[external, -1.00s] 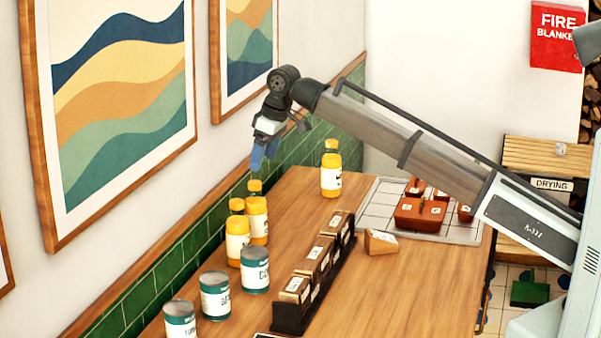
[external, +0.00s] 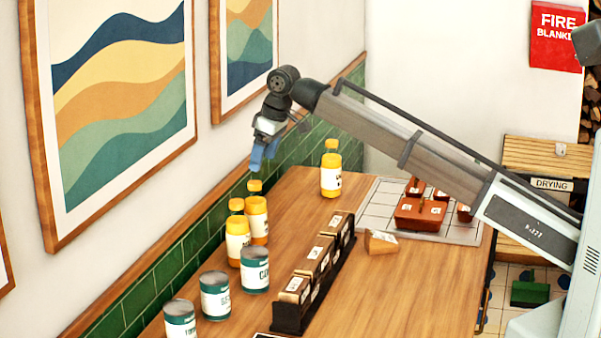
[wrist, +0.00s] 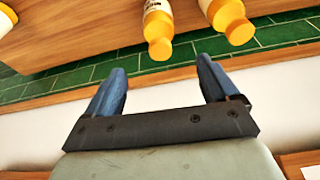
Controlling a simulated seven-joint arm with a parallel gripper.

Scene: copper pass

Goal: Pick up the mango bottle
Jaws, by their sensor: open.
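Three yellow bottles with yellow caps stand upright on the wooden counter. Two stand close together by the tiled wall, a nearer one (external: 238,242) and one just behind it (external: 256,220). The third (external: 331,178) stands apart, farther back to the right. Their labels are too small to read, so I cannot tell which is the mango bottle. My gripper (external: 261,156) is open and empty, above and slightly behind the pair. In the wrist view, my blue fingers (wrist: 163,75) are apart, and one bottle (wrist: 158,28) shows beyond the gap, not touching them, with another (wrist: 228,18) to its right.
Several teal-labelled cans (external: 215,296) stand in front of the pair. A dark rack of small boxes (external: 318,262) runs along the counter. A tiled tray (external: 384,192) with brown blocks lies at the back right, a small wedge (external: 380,242) beside it. The green-tiled wall (external: 170,262) borders the left.

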